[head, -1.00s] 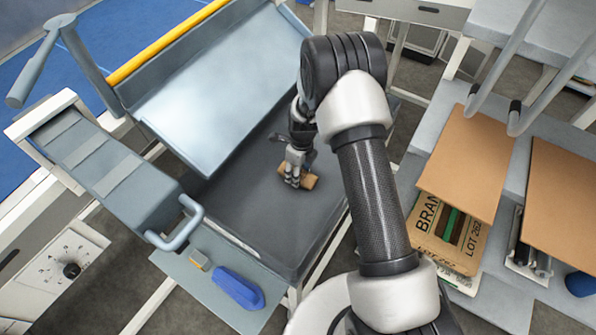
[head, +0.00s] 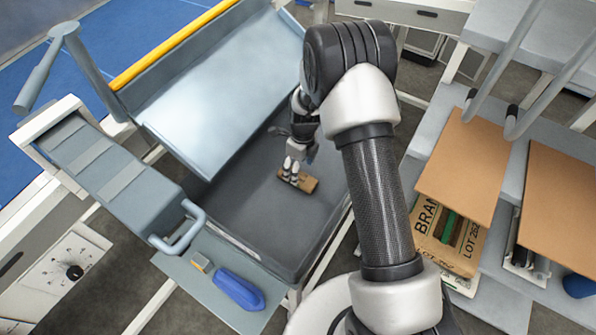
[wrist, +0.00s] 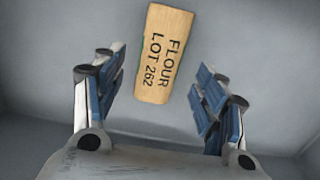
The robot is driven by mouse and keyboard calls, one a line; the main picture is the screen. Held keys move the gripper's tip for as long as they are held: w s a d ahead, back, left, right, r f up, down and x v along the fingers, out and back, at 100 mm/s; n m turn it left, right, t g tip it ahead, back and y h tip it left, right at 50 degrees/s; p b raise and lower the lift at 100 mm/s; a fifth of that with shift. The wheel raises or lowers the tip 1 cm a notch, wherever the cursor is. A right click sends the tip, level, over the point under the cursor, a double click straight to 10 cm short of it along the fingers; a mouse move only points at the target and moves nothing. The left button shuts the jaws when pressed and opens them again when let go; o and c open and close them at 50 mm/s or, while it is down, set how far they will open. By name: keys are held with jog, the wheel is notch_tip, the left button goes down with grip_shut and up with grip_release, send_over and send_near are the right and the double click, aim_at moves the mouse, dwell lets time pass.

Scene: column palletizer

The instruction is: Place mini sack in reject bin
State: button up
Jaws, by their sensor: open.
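The mini sack (head: 304,184) is a small tan block lying on the dark grey tray floor below the sloped metal chute. In the wrist view, the sack (wrist: 163,55) shows "FLOUR LOT 262" and lies slightly tilted between the lines of the two fingers, apart from both. My gripper (head: 290,172) is at the sack's left part and hides some of it in the head view. In the wrist view my gripper (wrist: 160,80) is open and empty, with blue-padded fingers on either side. I cannot tell which container is the reject bin.
The sloped chute (head: 222,88) rises behind the tray (head: 235,195). A grey handled part (head: 120,180) stands at the left. A small shelf with a blue item (head: 238,289) is in front. Brown boards (head: 463,165) and a large printed sack (head: 440,240) lie at the right.

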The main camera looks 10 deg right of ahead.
notch_tip(320, 180, up, 7)
jog(key=p, duration=0.2)
notch_tip(320, 180, up, 10)
jog(key=n, duration=0.4)
send_over(300, 176)
jog(key=s, duration=0.2)
jog(key=s+r+n+t, duration=0.2)
jog(key=s+r+n, duration=0.6)
jog(key=r, duration=0.4)
jog(key=s+r+n+t, duration=0.1)
jog(key=s+r+n, duration=0.2)
jog(key=s+n, duration=0.4)
jog(key=s+d+r+n+t, duration=0.1)
jog(key=s+r+n, duration=0.3)
jog(key=s+n, duration=0.4)
jog(key=shift+s+r+h, duration=0.3)
jog(key=shift+s, duration=2.3)
